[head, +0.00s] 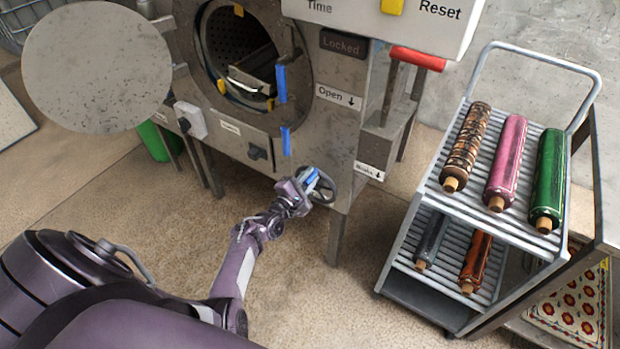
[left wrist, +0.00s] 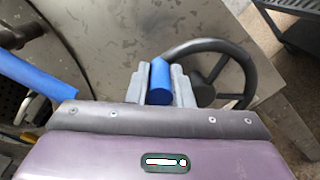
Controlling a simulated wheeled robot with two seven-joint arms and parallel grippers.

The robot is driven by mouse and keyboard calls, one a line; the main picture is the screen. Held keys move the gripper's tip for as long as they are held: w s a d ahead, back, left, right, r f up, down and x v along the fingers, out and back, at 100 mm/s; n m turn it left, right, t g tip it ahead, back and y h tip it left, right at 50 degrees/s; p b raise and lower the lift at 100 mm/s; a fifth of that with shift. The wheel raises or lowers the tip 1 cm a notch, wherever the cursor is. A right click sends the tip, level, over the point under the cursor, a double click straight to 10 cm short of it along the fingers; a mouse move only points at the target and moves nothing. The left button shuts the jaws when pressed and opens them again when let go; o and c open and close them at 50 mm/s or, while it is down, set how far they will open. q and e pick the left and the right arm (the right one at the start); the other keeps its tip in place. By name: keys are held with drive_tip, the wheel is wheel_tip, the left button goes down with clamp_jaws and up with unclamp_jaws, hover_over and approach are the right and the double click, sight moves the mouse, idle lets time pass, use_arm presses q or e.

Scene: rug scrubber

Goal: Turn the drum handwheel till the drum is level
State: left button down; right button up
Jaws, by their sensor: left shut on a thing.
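The drum handwheel (head: 324,187) is a dark spoked wheel low on the front of the grey machine. It also shows in the left wrist view (left wrist: 247,72), with a blue grip (left wrist: 160,82) on its rim side. My left gripper (head: 308,183) is shut on this blue grip, its grey fingers on both sides of it. The drum (head: 238,50) shows through the round opening, with a dark perforated inside and a pale metal part in it. A blue mark (head: 281,84) is by the opening and another blue mark is below it. My right gripper is out of view.
The machine has labels reading Open, Locked and Brake, and a red-handled lever (head: 418,59) at its right. A wheeled rack (head: 440,200) with several rolled rugs stands to the right. The round door (head: 97,67) hangs open at left. The floor in front is clear.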

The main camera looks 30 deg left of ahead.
use_arm(q)
drive_tip(key=shift+a, duration=0.1)
drive_tip(key=c, duration=1.3)
unclamp_jaws()
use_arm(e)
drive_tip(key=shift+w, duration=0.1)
use_arm(q)
drive_tip(key=shift+s, duration=0.15)
drive_tip(key=s+p, duration=0.1)
drive_tip(key=s, duration=0.6)
drive_tip(key=shift+s, duration=0.25)
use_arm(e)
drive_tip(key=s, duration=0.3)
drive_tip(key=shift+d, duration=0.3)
use_arm(q)
drive_tip(key=shift+a, duration=0.1)
